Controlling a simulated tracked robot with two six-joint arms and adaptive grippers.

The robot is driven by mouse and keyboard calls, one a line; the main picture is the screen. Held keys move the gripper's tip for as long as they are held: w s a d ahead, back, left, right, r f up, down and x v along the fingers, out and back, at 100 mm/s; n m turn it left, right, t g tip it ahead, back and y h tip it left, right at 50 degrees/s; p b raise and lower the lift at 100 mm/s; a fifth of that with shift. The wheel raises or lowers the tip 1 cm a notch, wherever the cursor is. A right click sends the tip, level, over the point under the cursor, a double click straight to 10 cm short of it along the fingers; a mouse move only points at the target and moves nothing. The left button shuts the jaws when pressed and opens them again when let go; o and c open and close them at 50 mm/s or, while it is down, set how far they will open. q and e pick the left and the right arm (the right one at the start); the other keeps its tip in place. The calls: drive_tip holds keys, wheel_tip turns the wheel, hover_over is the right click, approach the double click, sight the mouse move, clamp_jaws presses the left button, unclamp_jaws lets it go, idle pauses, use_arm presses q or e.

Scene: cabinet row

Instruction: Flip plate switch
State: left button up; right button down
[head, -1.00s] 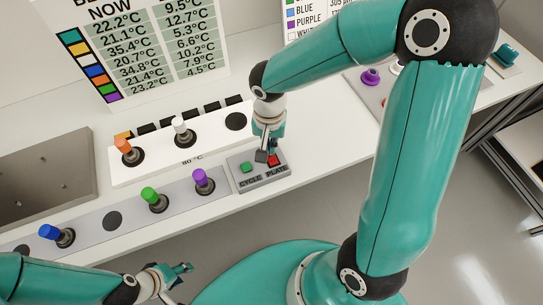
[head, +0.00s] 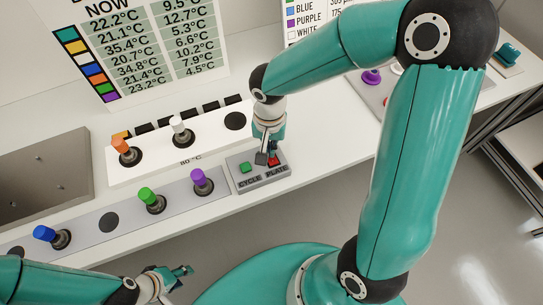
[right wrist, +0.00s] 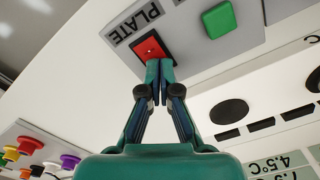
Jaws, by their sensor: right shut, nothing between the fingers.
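The plate switch is a red rocker (head: 275,162) on a small grey control box (head: 259,176), above the label PLATE. It also shows as a red square (right wrist: 153,48) in the right wrist view. My right gripper (head: 269,158) points down at it and partly hides it in the head view. In the right wrist view its shut, empty fingertips (right wrist: 159,68) overlap the edge of the red switch; I cannot tell whether they touch it. A green CYCLE button (head: 245,168) sits beside the switch. My left gripper (head: 184,271) is low in the head view, away from the box, its fingers apart and empty.
A white panel marked 80 °C (head: 208,145) holds orange and white-topped pegs. A grey strip (head: 128,208) in front holds blue, green and purple pegs. A temperature board (head: 160,45) stands behind. The counter's front edge runs just before the box.

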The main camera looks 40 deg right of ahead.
drive_tip(key=shift+f, duration=0.15)
drive_tip(key=shift+r+p, duration=2.2)
drive_tip(key=shift+r, duration=1.35)
